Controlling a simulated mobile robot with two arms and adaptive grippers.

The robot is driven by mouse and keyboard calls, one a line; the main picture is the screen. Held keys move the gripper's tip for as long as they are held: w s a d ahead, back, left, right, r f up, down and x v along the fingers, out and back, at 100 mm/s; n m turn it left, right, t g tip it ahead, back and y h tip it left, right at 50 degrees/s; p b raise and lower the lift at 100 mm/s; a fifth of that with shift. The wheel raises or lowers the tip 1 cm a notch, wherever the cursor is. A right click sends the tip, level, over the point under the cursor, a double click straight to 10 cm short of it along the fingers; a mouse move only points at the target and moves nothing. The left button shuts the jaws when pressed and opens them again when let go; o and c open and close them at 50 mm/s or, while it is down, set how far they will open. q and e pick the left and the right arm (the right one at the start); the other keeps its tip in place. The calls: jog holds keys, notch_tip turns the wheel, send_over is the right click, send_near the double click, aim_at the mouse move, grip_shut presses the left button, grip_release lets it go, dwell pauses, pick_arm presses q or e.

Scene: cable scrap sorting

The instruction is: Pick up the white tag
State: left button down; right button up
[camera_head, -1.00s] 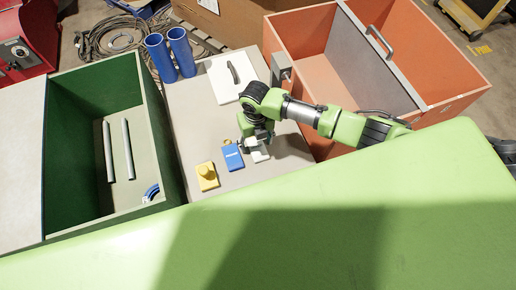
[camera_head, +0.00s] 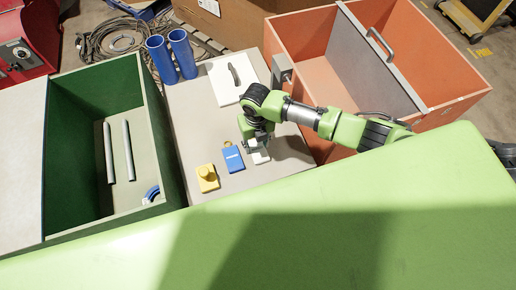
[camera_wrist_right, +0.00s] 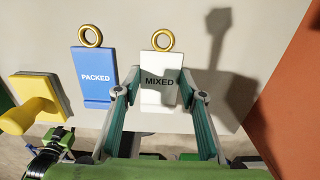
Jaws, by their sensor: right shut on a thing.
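The white tag (camera_wrist_right: 158,98) reads "MIXED" and has a brass ring at its top in the right wrist view. In the head view, the white tag (camera_head: 261,157) shows partly below my right gripper (camera_head: 257,147), on or just above the grey table top; I cannot tell which. In the right wrist view, the fingers of my right gripper (camera_wrist_right: 160,76) are closed on the tag from its two sides.
A blue "PACKED" tag (camera_wrist_right: 95,76) lies close to the left of the white one, then a yellow knobbed block (camera_head: 207,178). A green bin (camera_head: 158,130) stands left, an orange bin (camera_head: 425,128) right. Blue cylinders (camera_head: 160,60) and a white handled plate (camera_head: 222,85) are farther back.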

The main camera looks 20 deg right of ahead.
jog(key=shift+s+f, duration=0.1)
jog(key=shift+s, duration=0.05)
jog(key=shift+r, duration=0.35)
jog(key=shift+w+r+b, duration=0.2)
jog(key=shift+r+b, duration=0.15)
jog(key=shift+r, duration=0.75)
jog(key=s+r, duration=0.1)
jog(key=r, duration=0.1)
jog(key=s+a+r, duration=0.1)
jog(key=s+r, duration=0.3)
jog(key=r, duration=0.1)
jog(key=shift+a, duration=0.25)
jog(key=s+a+r, duration=0.2)
jog(key=s+r, duration=0.1)
jog(key=s, duration=0.5)
jog(key=shift+s+a+r+b, duration=0.25)
jog(key=shift+a+r+b, duration=0.1)
jog(key=shift+b, duration=0.1)
